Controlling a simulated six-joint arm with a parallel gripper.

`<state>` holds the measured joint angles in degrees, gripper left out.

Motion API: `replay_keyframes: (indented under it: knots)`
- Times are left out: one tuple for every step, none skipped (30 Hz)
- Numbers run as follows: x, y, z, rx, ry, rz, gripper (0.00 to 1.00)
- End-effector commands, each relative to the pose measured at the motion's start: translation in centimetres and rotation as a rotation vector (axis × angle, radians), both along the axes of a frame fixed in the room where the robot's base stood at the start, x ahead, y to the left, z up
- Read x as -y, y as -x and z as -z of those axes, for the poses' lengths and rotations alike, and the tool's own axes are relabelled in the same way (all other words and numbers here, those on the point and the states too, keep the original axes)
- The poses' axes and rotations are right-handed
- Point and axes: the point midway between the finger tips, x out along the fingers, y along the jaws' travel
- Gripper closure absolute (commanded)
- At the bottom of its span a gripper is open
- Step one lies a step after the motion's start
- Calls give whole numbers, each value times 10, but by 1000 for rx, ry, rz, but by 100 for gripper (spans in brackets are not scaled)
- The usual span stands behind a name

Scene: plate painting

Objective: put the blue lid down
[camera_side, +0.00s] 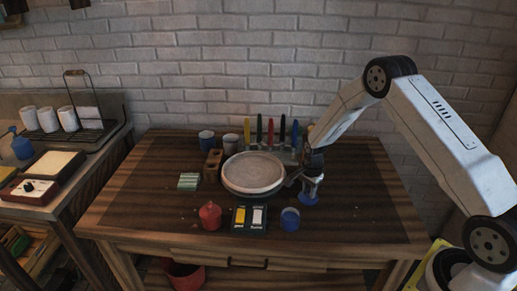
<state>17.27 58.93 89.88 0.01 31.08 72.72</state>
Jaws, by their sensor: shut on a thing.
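My gripper (312,187) points down at the right of the white plate and is shut on the blue lid (309,200). The lid is at or just above the wooden table top; I cannot tell whether it touches. An open blue jar (290,221) stands in front and to the left of the lid, apart from it. The round white plate (253,172) sits at the table's middle, to the left of my gripper.
A red jar (210,216) and a dark tray (249,230) with yellow and white pieces stand in front. Upright brushes (270,132), cups (206,140) and a wooden block (212,165) stand behind or left of the plate. The table's right side (365,205) is clear.

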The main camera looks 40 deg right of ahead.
Motion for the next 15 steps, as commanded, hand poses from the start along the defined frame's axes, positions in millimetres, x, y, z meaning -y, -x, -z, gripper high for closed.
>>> replay_keyframes:
  knots:
    - [0,1,7,-2,-1,0,100]
    - [0,0,10,-1,0,0,100]
    - [0,0,13,-1,0,0,100]
    - [0,0,16,-1,0,0,100]
    - [0,0,18,0,0,0,100]
    - [0,0,20,0,0,0,100]
    - [0,0,21,1,0,0,100]
    - [0,0,21,1,1,0,100]
    - [0,0,21,1,1,0,100]
    - [0,0,21,1,1,0,100]
    - [0,0,21,1,1,0,100]
    - [0,0,21,1,1,0,100]
    - [0,0,21,1,1,0,100]
    - [0,0,21,1,1,0,100]
    - [0,0,21,1,1,0,100]
